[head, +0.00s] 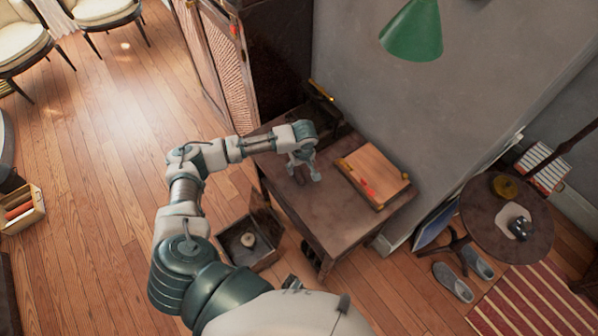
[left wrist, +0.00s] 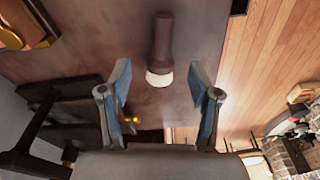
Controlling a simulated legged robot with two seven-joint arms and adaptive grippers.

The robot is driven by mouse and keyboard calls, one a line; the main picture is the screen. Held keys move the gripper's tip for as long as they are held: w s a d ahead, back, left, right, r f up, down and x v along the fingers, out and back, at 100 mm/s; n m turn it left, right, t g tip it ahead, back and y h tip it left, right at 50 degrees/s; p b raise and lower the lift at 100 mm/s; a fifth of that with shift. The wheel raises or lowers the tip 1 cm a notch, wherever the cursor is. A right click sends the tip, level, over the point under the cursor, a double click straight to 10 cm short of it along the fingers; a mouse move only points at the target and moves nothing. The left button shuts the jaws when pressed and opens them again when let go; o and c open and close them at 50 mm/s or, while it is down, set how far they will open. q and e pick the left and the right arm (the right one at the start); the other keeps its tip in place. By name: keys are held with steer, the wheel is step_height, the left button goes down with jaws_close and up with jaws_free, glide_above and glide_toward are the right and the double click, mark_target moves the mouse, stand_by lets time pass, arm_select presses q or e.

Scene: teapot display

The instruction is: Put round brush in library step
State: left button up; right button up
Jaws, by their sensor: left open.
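The round brush (left wrist: 161,55), with a dark brown handle and a pale rounded bristle end, is on the dark table (head: 330,222). In the left wrist view it is ahead of my open left gripper (left wrist: 160,88), in line with the gap between the fingers, the bristle end nearer me. In the head view my left gripper (head: 303,173) is above the table and largely covers the brush. A dark, tiered wooden piece (left wrist: 60,112) at the table's back end looks like the library step; it also shows in the head view (head: 330,112). My right gripper is not in view.
A wooden board (head: 372,172) with a red item on it lies at the table's right. An open box (head: 238,255) with a pale round thing inside stands on the floor below the front edge. A grey wall (head: 400,110) rises behind the table.

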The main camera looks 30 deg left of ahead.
mark_target(297, 172)
arm_select(q)
steer(key=shift+a+f, duration=0.25)
steer(key=shift+f, duration=0.1)
steer(key=f, duration=0.3)
steer(key=a+f+b, duration=0.1)
steer(key=f, duration=0.1)
steer(key=shift+w, duration=0.25)
steer(key=shift+f, duration=0.15)
steer(key=shift+d, duration=0.45)
steer(key=shift+c, duration=0.7)
steer(key=c, duration=0.8)
steer(key=shift+a, duration=0.2)
jaws_close()
steer(key=shift+a, duration=0.2)
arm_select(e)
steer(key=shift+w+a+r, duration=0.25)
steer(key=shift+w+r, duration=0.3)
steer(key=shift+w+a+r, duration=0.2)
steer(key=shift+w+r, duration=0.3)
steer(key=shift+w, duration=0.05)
